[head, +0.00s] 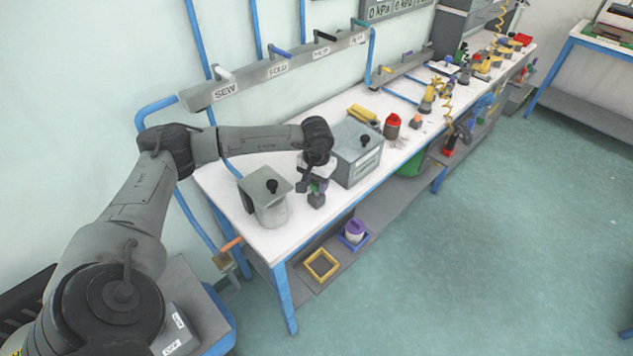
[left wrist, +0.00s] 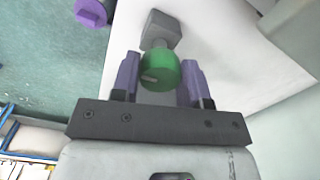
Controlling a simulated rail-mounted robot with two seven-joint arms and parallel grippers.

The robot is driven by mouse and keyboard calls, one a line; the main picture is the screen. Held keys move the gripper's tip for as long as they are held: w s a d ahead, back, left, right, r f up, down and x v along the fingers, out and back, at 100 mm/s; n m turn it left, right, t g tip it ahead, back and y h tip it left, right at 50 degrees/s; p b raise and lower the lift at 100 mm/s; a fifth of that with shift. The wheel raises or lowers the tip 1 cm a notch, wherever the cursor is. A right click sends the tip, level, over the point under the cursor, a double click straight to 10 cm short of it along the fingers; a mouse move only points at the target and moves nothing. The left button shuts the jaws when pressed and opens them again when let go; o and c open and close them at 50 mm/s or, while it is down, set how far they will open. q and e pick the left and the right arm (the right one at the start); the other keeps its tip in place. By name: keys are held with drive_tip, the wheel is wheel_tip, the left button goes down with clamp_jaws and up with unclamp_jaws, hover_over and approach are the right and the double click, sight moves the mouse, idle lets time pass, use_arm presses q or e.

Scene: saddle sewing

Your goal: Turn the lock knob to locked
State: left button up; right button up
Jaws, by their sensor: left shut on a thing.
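A green round knob (left wrist: 160,72) sits on a small grey base (left wrist: 162,30) in the left wrist view. It has a small pale mark near its lower left edge. I cannot read locked or unlocked from it. My left gripper (left wrist: 159,82) has its two purple fingers on either side of the green knob and is shut on it. In the head view my left gripper (head: 318,183) points down at the table's front edge, over the grey base (head: 317,201). The knob is mostly hidden there. My right gripper is not in view.
A grey holder with a black knob (head: 263,206) stands left of the gripper. A larger grey box (head: 357,158) stands close on the right. The white table (head: 222,185) has bare room at its left end. A yellow frame (head: 308,267) lies on the lower shelf.

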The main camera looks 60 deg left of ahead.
sight(316, 182)
use_arm(q)
drive_tip(key=shift+r, duration=0.1)
idle(0.3)
drive_tip(key=o, duration=0.9)
drive_tip(key=shift+o, duration=0.2)
wheel_tip(316, 182, up, 14)
drive_tip(key=p, duration=0.1)
drive_tip(key=shift+p, duration=0.3)
